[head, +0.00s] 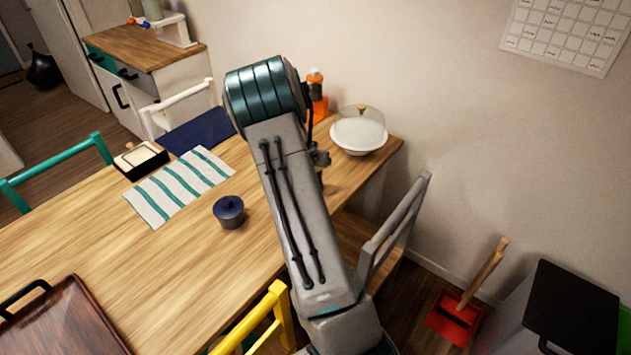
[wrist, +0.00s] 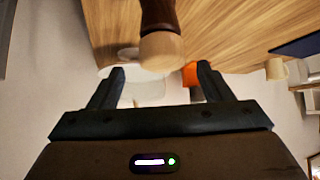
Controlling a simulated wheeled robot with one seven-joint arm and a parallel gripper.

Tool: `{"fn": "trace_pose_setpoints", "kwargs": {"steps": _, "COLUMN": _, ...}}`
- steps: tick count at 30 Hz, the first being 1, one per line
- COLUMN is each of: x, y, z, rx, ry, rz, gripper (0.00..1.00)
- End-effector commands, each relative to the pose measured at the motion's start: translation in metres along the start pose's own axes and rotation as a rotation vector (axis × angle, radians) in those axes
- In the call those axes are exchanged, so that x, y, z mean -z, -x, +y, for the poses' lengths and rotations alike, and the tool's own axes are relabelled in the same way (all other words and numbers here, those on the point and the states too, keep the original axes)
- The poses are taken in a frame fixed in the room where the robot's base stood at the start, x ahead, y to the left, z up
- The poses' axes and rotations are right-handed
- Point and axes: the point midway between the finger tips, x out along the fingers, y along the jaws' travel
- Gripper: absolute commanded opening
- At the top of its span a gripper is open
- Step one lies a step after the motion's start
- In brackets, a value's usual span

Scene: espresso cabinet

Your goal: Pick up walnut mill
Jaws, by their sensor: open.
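In the wrist view the walnut mill (wrist: 160,14) is a dark brown turned body with a pale wood end (wrist: 162,52), entering from the top edge. My gripper (wrist: 160,68) is open, with its two fingers apart on either side of the pale end in the picture. I cannot tell how deep the mill is between the fingers, and no contact shows. In the head view my arm covers most of the mill's area and most of the gripper.

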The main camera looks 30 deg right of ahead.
Motion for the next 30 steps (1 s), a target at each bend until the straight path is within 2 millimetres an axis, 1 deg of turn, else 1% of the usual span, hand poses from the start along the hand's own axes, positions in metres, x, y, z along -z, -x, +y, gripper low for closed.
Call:
{"fn": "trace_pose_setpoints", "kwargs": {"steps": 1, "x": 0.0, "y": -0.007, "z": 0.001, "rx": -0.003, "ry": -0.001, "rz": -0.002, "gripper": 0.73}}
{"fn": "trace_pose_setpoints", "kwargs": {"steps": 6, "x": -0.001, "y": -0.029, "z": -0.002, "rx": -0.002, "ry": -0.001, "rz": -0.002, "gripper": 0.73}}
{"fn": "trace_pose_setpoints", "kwargs": {"steps": 9, "x": -0.001, "y": -0.037, "z": -0.002, "rx": -0.002, "ry": 0.0, "rz": -0.001, "gripper": 0.73}}
{"fn": "trace_pose_setpoints", "kwargs": {"steps": 17, "x": -0.002, "y": -0.039, "z": -0.003, "rx": 0.0, "ry": 0.0, "rz": -0.001, "gripper": 0.73}}
{"fn": "trace_pose_setpoints", "kwargs": {"steps": 18, "x": -0.002, "y": -0.039, "z": -0.003, "rx": 0.0, "ry": 0.0, "rz": -0.001, "gripper": 0.7}}
{"fn": "trace_pose_setpoints", "kwargs": {"steps": 20, "x": -0.002, "y": -0.039, "z": -0.003, "rx": -0.001, "ry": 0.0, "rz": -0.001, "gripper": 0.53}}
{"fn": "trace_pose_setpoints", "kwargs": {"steps": 21, "x": -0.002, "y": -0.039, "z": -0.003, "rx": -0.001, "ry": 0.0, "rz": -0.001, "gripper": 0.42}}
{"fn": "trace_pose_setpoints", "kwargs": {"steps": 23, "x": -0.002, "y": -0.039, "z": -0.003, "rx": -0.001, "ry": 0.0, "rz": -0.001, "gripper": 0.25}}
{"fn": "trace_pose_setpoints", "kwargs": {"steps": 24, "x": -0.002, "y": -0.039, "z": -0.003, "rx": -0.001, "ry": 0.0, "rz": -0.001, "gripper": 0.14}}
{"fn": "trace_pose_setpoints", "kwargs": {"steps": 25, "x": -0.002, "y": -0.039, "z": -0.003, "rx": -0.001, "ry": 0.0, "rz": -0.001, "gripper": 0.06}}
{"fn": "trace_pose_setpoints", "kwargs": {"steps": 26, "x": -0.002, "y": -0.039, "z": -0.003, "rx": -0.001, "ry": 0.0, "rz": -0.001, "gripper": 0.0}}
{"fn": "trace_pose_setpoints", "kwargs": {"steps": 30, "x": -0.001, "y": -0.039, "z": -0.003, "rx": -0.001, "ry": 0.0, "rz": 0.001, "gripper": 0.0}}
